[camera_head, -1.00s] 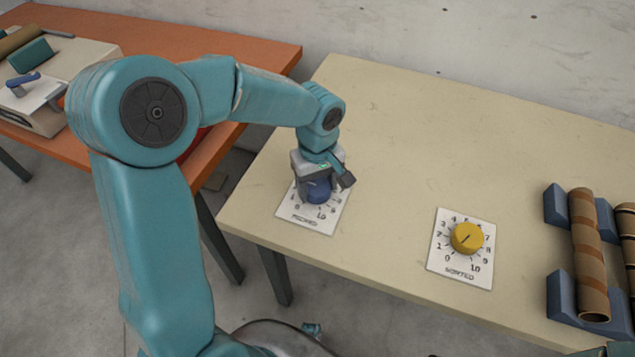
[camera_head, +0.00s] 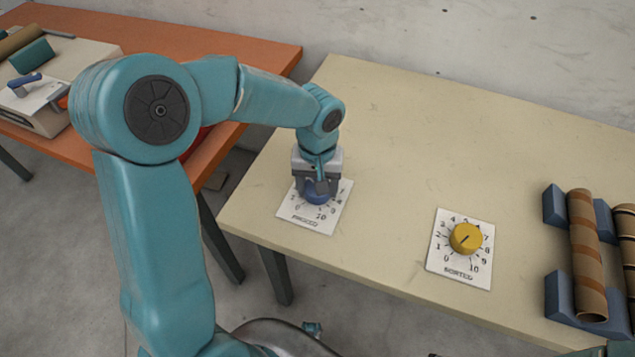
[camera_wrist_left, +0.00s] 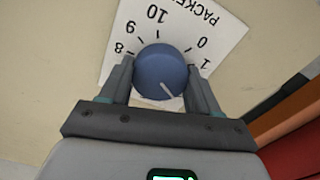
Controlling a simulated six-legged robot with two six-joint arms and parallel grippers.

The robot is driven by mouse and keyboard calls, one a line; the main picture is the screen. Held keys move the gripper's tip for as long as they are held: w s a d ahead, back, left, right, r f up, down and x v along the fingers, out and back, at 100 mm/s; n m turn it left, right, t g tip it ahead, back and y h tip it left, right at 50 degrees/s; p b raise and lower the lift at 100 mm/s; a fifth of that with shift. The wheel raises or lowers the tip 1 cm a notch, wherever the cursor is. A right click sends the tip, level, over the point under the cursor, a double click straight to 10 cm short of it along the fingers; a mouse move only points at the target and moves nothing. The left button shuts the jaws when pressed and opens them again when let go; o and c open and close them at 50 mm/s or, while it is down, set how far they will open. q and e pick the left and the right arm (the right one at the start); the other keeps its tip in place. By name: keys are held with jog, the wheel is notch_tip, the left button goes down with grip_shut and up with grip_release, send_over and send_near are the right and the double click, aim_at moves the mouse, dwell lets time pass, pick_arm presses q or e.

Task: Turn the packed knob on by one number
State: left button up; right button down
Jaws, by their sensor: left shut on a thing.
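The packed knob is a blue round knob (camera_head: 318,197) on a white dial card (camera_head: 312,217) marked PACKED, near the left end of the cream table. My left gripper (camera_head: 318,188) comes down on it from above and is shut on it. In the left wrist view the blue knob (camera_wrist_left: 161,72) sits between the two fingers (camera_wrist_left: 160,85), one on each side. Its pale pointer line points down and slightly right in that picture, away from the 10. The numbers 8, 9, 10, 0 and 1 show; the others are hidden by the gripper. My right gripper is not in view.
Blue cradles (camera_head: 560,295) with brown rolls (camera_head: 588,255) are at the right edge. An orange table (camera_head: 240,50) is behind left. The middle of the cream table (camera_head: 420,150) is clear.

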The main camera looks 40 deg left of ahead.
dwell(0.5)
pick_arm(q)
jog(key=o, duration=1.1)
jog(key=shift+c, duration=0.2)
jog(key=shift+r, duration=0.1)
notch_tip(320, 180, up, 16)
jog(key=p, duration=0.3)
jog(key=shift+s, duration=0.1)
